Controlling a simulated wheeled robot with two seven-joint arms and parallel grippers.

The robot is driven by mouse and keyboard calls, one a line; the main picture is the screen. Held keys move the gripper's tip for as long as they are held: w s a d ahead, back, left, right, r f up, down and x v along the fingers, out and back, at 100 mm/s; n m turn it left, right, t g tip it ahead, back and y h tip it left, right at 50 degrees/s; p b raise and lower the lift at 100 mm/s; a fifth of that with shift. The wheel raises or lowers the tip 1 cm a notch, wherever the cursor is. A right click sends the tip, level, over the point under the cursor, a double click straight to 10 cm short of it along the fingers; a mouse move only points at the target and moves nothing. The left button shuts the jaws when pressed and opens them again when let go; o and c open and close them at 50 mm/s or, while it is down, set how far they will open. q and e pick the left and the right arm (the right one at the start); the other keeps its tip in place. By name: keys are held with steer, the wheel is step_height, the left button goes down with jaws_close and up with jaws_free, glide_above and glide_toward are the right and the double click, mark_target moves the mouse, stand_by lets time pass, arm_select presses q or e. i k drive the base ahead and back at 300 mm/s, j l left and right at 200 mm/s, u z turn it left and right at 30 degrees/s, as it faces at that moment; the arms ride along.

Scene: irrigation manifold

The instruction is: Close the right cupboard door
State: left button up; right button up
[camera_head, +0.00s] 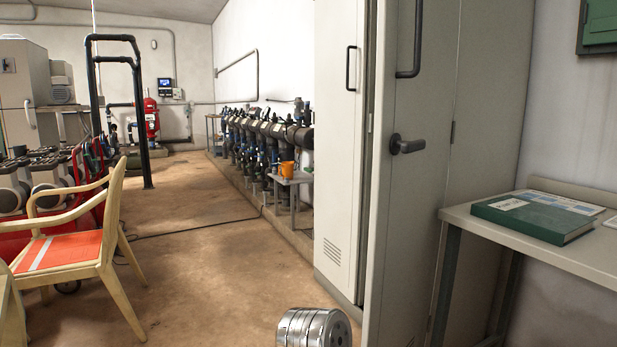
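The tall grey cupboard stands right of centre in the head view. Its right door (418,210) has a long dark bar handle (417,40) high up and a dark lever handle (406,145) at mid height. A hinge shows on its right side. The door appears ajar: its free edge stands out in front of the left door, with a narrow dark gap between them. The left door (340,190) has a dark handle and vent slots low down, and looks shut. Neither of my grippers is in view. The cupboard's inside is hidden.
A grey table (455,214) with a green book (532,217) stands right of the cupboard. A yellow chair (75,245) with an orange seat is at left. Pipes and valves (265,135) line the far wall. The brown floor (200,265) between is mostly clear.

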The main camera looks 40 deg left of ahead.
mark_target(418, 40)
steer(key=i+l+u, duration=0.2)
steer(key=u, duration=0.25)
steer(key=i+l+u, duration=0.1)
steer(key=l+u, duration=0.8)
steer(key=i+j, duration=0.05)
